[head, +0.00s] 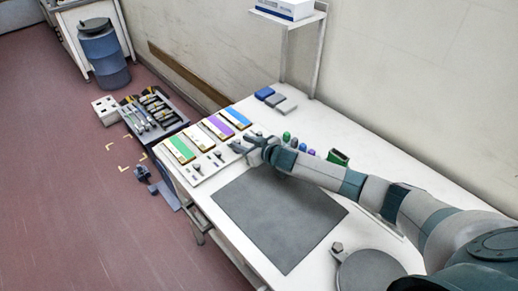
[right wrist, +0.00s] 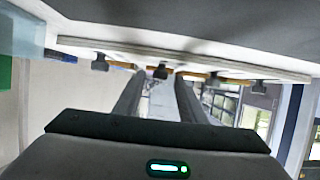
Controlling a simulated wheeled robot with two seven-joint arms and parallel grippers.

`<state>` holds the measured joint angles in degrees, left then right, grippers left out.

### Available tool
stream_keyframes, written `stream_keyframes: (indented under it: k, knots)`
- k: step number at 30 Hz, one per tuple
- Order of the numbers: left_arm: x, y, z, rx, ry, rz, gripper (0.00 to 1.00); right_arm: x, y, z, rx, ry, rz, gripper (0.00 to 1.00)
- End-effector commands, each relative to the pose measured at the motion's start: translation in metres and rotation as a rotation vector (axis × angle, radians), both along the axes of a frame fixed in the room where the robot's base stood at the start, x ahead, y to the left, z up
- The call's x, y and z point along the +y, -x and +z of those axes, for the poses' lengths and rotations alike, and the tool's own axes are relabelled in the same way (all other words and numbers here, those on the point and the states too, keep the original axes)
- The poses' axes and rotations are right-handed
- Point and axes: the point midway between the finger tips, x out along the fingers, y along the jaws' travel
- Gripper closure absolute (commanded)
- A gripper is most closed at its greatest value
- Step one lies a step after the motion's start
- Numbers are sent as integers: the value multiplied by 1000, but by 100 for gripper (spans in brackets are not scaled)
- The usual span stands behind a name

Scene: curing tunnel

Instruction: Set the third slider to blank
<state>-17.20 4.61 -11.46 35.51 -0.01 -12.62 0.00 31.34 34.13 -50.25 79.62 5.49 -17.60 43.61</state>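The white slider panel (head: 208,172) lies at the left end of the table, with green (head: 180,149), white (head: 198,138), purple (head: 216,127) and blue (head: 235,117) strips. The third strip from the left is purple; my right gripper (head: 243,146) is at its near end and hides its slider knob. In the right wrist view the panel runs along the top with several dark knobs. My right gripper's two fingers (right wrist: 160,84) are apart, and one dark knob (right wrist: 160,72) shows between their tips. I cannot tell whether they touch it. My left gripper is not in view.
A dark grey mat (head: 280,215) lies in front of the panel. Blue and grey blocks (head: 275,99) sit behind it. Small coloured pieces (head: 287,137) and a green box (head: 338,157) stand near my right forearm. A tool tray (head: 152,115) and a blue barrel (head: 103,55) are beyond the table.

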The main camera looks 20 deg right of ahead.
Motion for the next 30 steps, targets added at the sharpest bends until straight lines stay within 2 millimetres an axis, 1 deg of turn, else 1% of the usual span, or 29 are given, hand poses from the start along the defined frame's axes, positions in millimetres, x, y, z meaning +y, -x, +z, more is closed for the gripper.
stream_keyframes:
  k: [5,11,30]
  knots:
    - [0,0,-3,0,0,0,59,-3,10,3,0,-1,1,63]
    - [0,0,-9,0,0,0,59,-11,31,11,0,-1,2,63]
    - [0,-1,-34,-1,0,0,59,-44,121,50,1,1,1,63]
